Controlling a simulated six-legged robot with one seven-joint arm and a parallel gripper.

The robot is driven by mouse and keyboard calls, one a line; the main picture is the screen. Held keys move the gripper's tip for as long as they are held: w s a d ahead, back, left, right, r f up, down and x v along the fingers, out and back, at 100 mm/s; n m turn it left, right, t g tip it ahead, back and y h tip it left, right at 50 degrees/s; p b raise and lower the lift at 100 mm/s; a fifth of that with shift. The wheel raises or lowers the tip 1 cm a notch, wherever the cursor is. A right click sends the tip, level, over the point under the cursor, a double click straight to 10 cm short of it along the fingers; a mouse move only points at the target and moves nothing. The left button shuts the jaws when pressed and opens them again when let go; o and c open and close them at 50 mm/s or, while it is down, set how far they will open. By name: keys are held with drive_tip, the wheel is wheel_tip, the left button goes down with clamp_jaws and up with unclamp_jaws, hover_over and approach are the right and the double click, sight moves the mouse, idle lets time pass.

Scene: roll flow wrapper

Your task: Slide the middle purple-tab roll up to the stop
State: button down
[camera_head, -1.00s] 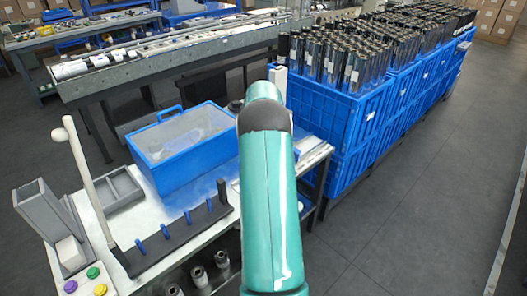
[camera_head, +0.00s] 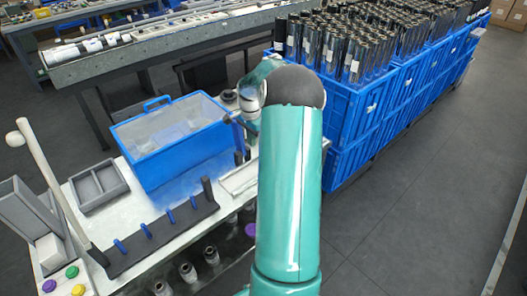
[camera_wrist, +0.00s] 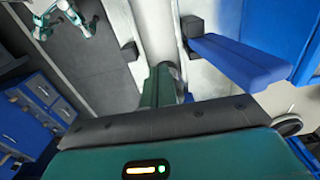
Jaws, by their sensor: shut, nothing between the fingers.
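I cannot make out a middle purple-tab roll for sure. A small purple piece (camera_head: 250,230) shows below the bench's right edge, partly behind my arm. Several short silver rolls (camera_head: 188,271) stand below the front edge of the bench, with no tabs I can see. A black rack (camera_head: 160,236) with blue pegs lies on the bench, and a dark upright post (camera_head: 207,190) stands at its right end; I cannot tell if this is the stop. My gripper (camera_head: 243,155) is shut and empty, right of the blue box.
A blue box (camera_head: 175,142) with a clear lid stands on the white bench. A grey tray (camera_head: 98,187), a leaning pale lever (camera_head: 52,184) and coloured buttons (camera_head: 72,271) are at the left. Blue crates (camera_head: 350,108) of black cylinders fill the back right. The right floor is clear.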

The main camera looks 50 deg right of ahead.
drive_tip(key=f, duration=0.9)
drive_tip(key=shift+s+a+f, duration=0.1)
drive_tip(key=shift+a+f, duration=0.15)
drive_tip(key=shift+a, duration=0.05)
drive_tip(key=d, duration=0.3)
drive_tip(key=shift+s+d+f, duration=0.15)
drive_tip(key=shift+s+d, duration=0.05)
drive_tip(key=shift+s, duration=0.15)
drive_tip(key=shift+d, duration=0.3)
drive_tip(key=shift+s+d, duration=0.2)
drive_tip(key=shift+d, duration=0.65)
drive_tip(key=shift+s+d, duration=0.2)
drive_tip(key=shift+d, duration=0.6)
drive_tip(key=shift+a, duration=0.1)
